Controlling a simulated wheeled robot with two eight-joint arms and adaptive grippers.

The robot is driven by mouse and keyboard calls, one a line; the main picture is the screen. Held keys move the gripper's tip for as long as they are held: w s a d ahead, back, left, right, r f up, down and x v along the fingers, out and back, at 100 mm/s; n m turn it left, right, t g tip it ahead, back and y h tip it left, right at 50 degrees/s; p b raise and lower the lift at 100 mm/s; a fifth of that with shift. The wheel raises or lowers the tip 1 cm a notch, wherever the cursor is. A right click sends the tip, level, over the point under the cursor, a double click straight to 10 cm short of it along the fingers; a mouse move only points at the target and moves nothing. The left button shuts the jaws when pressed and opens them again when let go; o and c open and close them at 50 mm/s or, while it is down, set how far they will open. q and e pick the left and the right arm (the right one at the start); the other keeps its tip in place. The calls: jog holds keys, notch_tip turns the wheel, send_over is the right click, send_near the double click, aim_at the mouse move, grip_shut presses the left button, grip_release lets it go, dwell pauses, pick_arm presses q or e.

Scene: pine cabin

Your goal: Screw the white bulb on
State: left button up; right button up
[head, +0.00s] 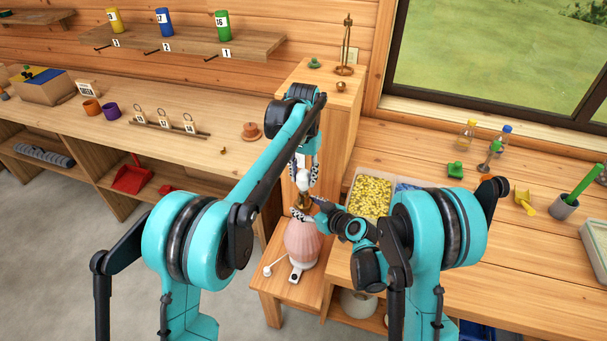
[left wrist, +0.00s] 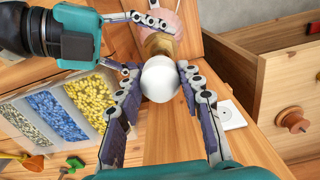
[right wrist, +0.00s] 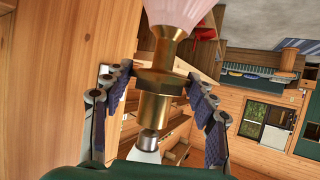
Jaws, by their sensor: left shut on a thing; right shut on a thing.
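The lamp has a pink ribbed body (head: 301,243) and a brass neck and socket (right wrist: 154,108), and stands upright on a low wooden surface. My right gripper (head: 304,212) is shut on the brass socket from the side, one finger on each side of its flange. The white bulb (left wrist: 160,79) is between the fingers of my left gripper (left wrist: 162,76), which is shut on it from above. In the right wrist view the bulb (right wrist: 143,156) lines up with the socket mouth, its grey metal base partly showing there. How deep the base sits cannot be told.
A compartment tray of yellow and blue pieces (left wrist: 55,108) is close beside the lamp. A tall wooden cabinet (head: 322,110) stands behind it, with a brass stand (head: 345,60) on top. The workbench (head: 480,245) at right holds bottles and small items.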

pick_arm(q)
jog(key=shift+f, duration=0.15)
jog(key=shift+f, duration=1.2)
